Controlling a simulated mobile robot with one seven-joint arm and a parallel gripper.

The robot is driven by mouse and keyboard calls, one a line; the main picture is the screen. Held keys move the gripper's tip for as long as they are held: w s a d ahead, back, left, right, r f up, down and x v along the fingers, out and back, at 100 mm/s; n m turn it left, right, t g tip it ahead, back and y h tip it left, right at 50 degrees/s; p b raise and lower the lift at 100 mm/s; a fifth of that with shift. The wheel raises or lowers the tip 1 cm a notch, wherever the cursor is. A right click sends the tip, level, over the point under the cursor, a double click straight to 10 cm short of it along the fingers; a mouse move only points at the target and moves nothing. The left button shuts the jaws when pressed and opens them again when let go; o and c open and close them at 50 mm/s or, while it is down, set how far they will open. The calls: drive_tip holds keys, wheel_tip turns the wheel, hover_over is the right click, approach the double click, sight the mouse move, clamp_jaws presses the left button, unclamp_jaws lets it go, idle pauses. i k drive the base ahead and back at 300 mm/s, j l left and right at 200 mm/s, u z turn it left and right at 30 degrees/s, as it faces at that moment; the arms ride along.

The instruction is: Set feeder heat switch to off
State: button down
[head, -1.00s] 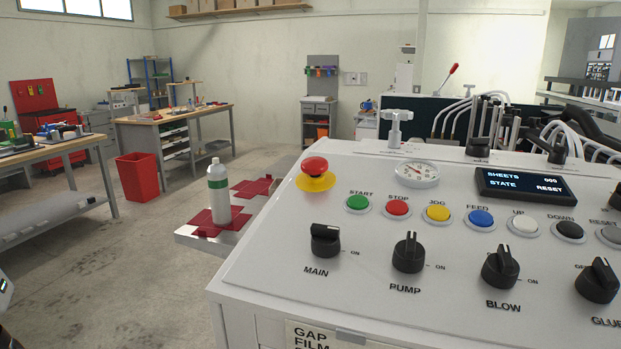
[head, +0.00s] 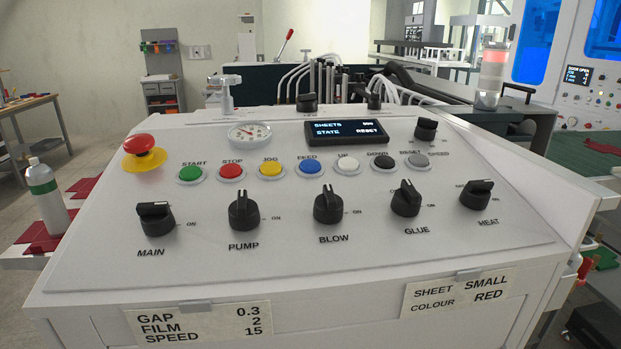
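The heat switch (head: 477,195) is a black rotary knob at the right end of the lower knob row on the white control panel (head: 330,262). The word HEAT is printed below it. Small position marks stand beside it, partly covered by the knob and hard to read. Its grip bar lies nearly sideways, with a pale mark toward the right; I cannot tell for certain which position it is set to. My gripper is not in view.
The glue knob (head: 405,198) stands close to the left of the heat switch, then blow, pump and main. Above runs a row of push buttons, with a red emergency stop (head: 142,146) at the left. A display (head: 347,132) reads STATE RESET. Space before the panel looks clear.

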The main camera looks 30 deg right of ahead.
sight(476, 195)
drive_tip(key=k+z, duration=0.1)
drive_tip(key=z, duration=0.25)
drive_tip(key=l+z, duration=0.1)
drive_tip(key=z, duration=0.3)
drive_tip(key=k+l+z, duration=0.1)
drive_tip(key=z, duration=0.25)
